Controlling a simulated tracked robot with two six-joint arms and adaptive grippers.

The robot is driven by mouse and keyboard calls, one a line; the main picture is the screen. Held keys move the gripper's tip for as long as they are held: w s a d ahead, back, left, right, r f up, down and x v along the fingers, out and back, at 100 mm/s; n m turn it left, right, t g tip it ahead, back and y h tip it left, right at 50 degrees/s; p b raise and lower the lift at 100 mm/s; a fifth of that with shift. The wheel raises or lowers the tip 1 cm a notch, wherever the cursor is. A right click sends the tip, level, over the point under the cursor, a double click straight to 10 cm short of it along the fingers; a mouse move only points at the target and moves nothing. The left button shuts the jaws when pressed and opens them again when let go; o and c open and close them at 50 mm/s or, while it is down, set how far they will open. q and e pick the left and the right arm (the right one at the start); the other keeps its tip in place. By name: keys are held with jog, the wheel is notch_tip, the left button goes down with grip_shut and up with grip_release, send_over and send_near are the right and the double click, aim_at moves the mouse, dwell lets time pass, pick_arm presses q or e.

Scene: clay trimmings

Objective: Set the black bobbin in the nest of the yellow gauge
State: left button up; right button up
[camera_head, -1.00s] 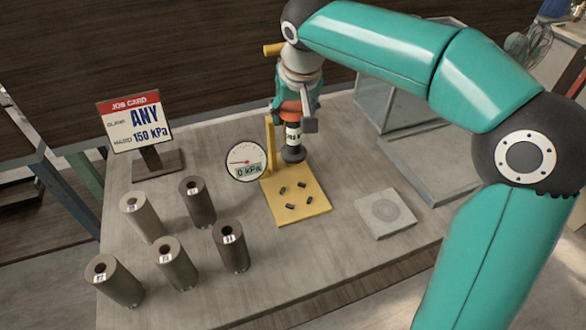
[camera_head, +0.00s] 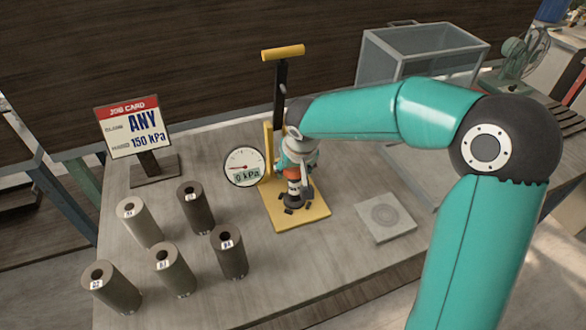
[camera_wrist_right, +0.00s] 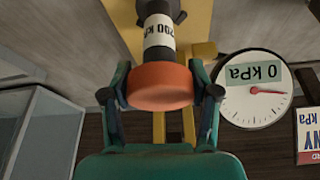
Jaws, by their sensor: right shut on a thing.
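The black bobbin (camera_head: 295,201) has an orange end and a white label that reads 200 kPa in the wrist view (camera_wrist_right: 158,32). My right gripper (camera_head: 297,174) is shut on its orange end and holds it upright. The bobbin's dark foot is low over the nest, among the dark pegs on the yellow gauge's plate (camera_head: 316,212). I cannot tell whether it touches the plate. The fingers and the foot hide some pegs. The gauge's round dial (camera_head: 244,166) reads 0 kPa. My left gripper is not in view.
The gauge's black lever with a yellow handle (camera_head: 283,53) rises behind my gripper. Several grey and brown cylinders (camera_head: 230,252) stand at the left. A job card (camera_head: 133,127) reads ANY, 150 kPa. A grey square pad (camera_head: 385,216) lies right of the gauge.

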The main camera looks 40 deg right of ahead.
jog(key=o, duration=1.3)
jog(key=shift+o, duration=0.2)
jog(key=v, duration=1.2)
jog(key=shift+s, duration=0.15)
